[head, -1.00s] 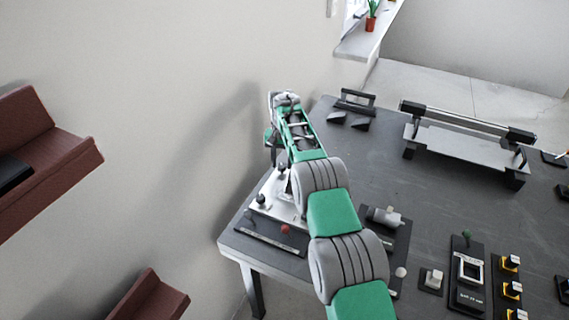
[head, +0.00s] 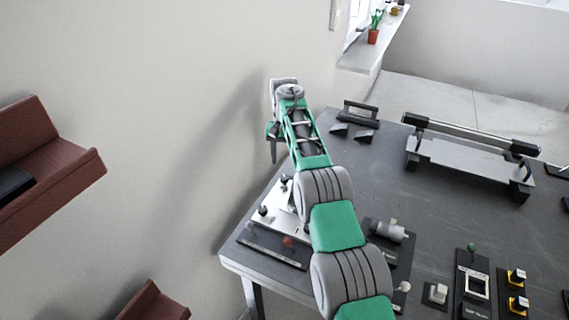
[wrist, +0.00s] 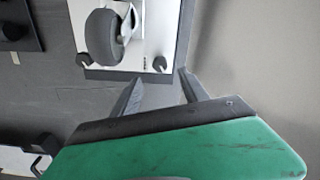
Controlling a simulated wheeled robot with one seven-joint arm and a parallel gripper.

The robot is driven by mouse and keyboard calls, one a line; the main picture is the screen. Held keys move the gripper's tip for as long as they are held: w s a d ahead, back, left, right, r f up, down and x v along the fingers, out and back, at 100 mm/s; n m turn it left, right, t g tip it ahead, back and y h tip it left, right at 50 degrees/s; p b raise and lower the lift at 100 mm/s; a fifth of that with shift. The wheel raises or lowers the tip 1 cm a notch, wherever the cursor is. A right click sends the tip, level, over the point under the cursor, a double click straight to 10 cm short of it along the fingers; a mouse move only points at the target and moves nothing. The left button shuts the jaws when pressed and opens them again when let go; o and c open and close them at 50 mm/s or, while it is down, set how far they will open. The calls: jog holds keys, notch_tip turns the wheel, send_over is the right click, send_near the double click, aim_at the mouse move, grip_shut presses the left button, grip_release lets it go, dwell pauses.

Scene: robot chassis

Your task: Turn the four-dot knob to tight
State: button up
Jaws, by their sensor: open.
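A white plate (head: 273,221) lies near the table's left edge, partly hidden by my arm. It carries a dark round knob (head: 263,210) and another dark knob (head: 285,179); dots cannot be made out, so I cannot tell which is the four-dot knob. In the wrist view, the plate (wrist: 153,35) shows a grey rounded part (wrist: 102,36) with a silver lever and two small dark notched pieces at its near corners. My gripper (wrist: 160,88) is open and empty, its fingers apart from the plate's edge. In the head view my gripper (head: 273,150) hangs near the wall, beyond the plate.
A motor-like cylinder (head: 388,230) is right of my arm. A long-railed tray (head: 470,165) stands farther back. The wall (head: 190,130) is close on the left.

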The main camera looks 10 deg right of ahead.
aim_at(284, 177)
jog(key=shift+s+r+n+p, duration=0.2)
jog(key=shift+r+n+p, duration=0.1)
jog(key=shift+n+p, duration=0.6)
jog(key=n, duration=0.2)
jog(key=shift+f+n, duration=0.2)
jog(key=shift+n, duration=0.2)
jog(key=n, duration=0.3)
jog(key=shift+w+f, duration=0.1)
jog(key=shift+f, duration=0.1)
jog(key=n, duration=0.3)
jog(key=shift+f, duration=0.35)
notch_tip(284, 177, down, 7)
jog(key=shift+f+p, duration=0.1)
jog(key=shift+p, duration=0.3)
